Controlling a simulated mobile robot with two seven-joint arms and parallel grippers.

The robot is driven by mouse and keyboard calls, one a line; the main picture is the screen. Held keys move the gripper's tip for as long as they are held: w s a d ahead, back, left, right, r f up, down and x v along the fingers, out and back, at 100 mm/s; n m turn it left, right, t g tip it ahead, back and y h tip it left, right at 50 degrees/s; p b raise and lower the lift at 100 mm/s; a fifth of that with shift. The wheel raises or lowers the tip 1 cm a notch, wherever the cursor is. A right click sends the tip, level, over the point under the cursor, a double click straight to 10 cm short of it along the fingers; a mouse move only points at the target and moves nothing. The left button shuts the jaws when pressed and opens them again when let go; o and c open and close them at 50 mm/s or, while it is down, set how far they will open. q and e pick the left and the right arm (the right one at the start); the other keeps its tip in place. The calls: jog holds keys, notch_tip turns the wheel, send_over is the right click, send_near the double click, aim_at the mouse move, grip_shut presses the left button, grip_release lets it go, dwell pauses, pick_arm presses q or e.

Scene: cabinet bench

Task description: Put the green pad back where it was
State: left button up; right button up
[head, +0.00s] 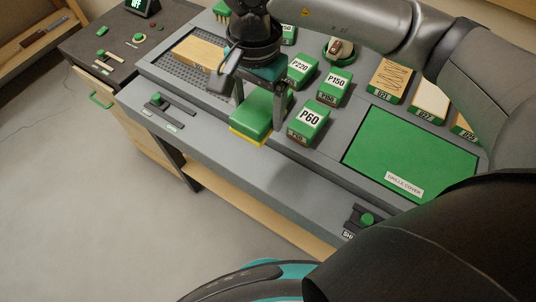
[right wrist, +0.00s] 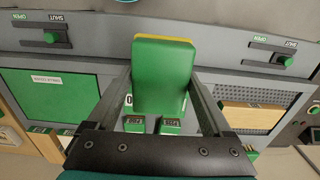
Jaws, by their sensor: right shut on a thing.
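The green pad (head: 256,112) is a green block with a yellow layer along its lower edge. My right gripper (head: 262,119) is shut on the pad, one finger on each side. It holds the pad over the front of the grey bench, left of the P60 block (head: 310,120). In the right wrist view the pad (right wrist: 162,75) is between the two fingers, with its yellow edge at the top. I cannot tell whether the pad touches the bench. My left gripper is not in view.
Green labelled blocks, P150 (head: 334,86) and P220 (head: 299,69), stand behind. A green cover panel (head: 408,152) lies at right. A wooden board (head: 204,51) lies on the perforated grille (head: 178,72). Slide handles sit at front left (head: 157,99) and front right (head: 367,219).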

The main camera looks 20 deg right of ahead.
jog(key=b, duration=0.1)
send_over(261, 164)
notch_tip(261, 164, down, 12)
jog(key=shift+f, duration=0.2)
jog(key=shift+f+b, duration=0.35)
jog(key=shift+f, duration=2.1)
jog(key=shift+f, duration=0.2)
jog(key=o, duration=1)
jog(key=shift+c, duration=0.2)
jog(key=shift+r, duration=0.1)
jog(key=shift+r, duration=0.1)
notch_tip(261, 164, up, 12)
jog(key=p, duration=0.1)
